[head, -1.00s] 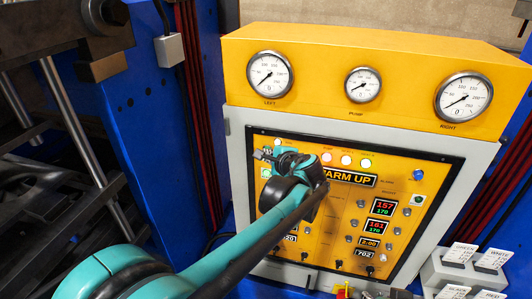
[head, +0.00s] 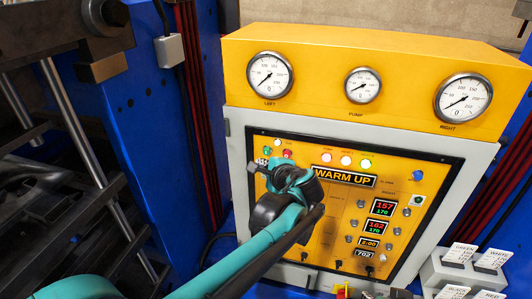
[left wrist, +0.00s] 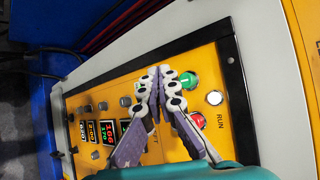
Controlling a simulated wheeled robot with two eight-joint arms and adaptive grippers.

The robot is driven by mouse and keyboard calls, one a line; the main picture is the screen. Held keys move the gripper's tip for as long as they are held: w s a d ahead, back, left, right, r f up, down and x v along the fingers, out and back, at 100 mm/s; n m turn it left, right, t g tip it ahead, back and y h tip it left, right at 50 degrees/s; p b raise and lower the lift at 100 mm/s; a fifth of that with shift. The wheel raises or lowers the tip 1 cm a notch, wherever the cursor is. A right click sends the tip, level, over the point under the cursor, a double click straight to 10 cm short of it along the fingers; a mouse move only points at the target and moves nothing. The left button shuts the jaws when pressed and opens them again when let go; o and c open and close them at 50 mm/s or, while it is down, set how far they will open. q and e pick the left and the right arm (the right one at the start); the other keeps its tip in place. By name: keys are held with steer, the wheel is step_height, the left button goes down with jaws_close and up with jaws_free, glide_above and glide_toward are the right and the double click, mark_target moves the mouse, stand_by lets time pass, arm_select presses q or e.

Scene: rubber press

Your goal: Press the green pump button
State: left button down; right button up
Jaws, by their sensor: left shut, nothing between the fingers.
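In the head view my left wrist hides the fingertips. My right gripper is out of view.
The control panel (head: 430,190) has a WARM UP sign (head: 343,177), numeric displays, knobs and lit lamps. Three gauges sit above on a yellow housing (head: 310,70). Blue press columns (head: 165,120) stand at the left. Labelled holders (head: 455,272) stand at the lower right.

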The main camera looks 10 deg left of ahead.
arm_select(q)
steer(key=shift+s, duration=1.15)
steer(key=s+f+n+g+h+b, duration=0.1)
steer(key=s+f+n+b, duration=0.3)
steer(key=s+f+b, duration=0.4)
steer(key=s+f+n+g+h+b, duration=0.1)
steer(key=s+f+n+h+b, duration=0.3)
steer(key=f, duration=1.6)
steer(key=s+f+n+g+h+b, duration=0.1)
steer(key=s+f+n+h+b, duration=0.2)
steer(key=s+f+n+b, duration=0.3)
steer(key=s+a+f+b, duration=0.1)
steer(key=s+f+b, duration=0.4)
steer(key=f+b, duration=0.3)
steer(key=shift+s+b, duration=0.35)
steer(key=shift+b, duration=0.95)
